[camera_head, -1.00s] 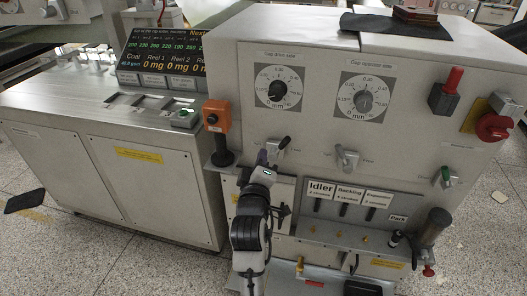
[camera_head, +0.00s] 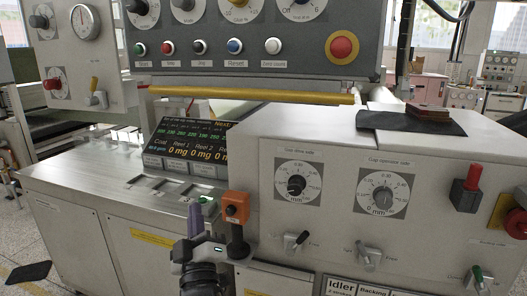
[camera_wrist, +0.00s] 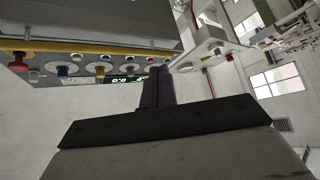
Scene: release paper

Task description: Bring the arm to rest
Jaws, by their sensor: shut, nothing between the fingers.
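My gripper (camera_head: 195,216) is low in the middle-left of the head view, upright, with its purple-grey fingers pointing up and together. It is shut and empty. It stands in front of the steel counter, left of an orange switch box (camera_head: 236,207). In the wrist view the closed dark fingers (camera_wrist: 155,88) point up toward a panel with knobs. Most of my arm below the wrist is cut off by the bottom edge of the head view.
A grey machine housing (camera_head: 335,152) with two dials and levers stands to the right. A yellow bar (camera_head: 250,95) runs below the upper button panel (camera_head: 300,66). Free air lies above the counter's left part.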

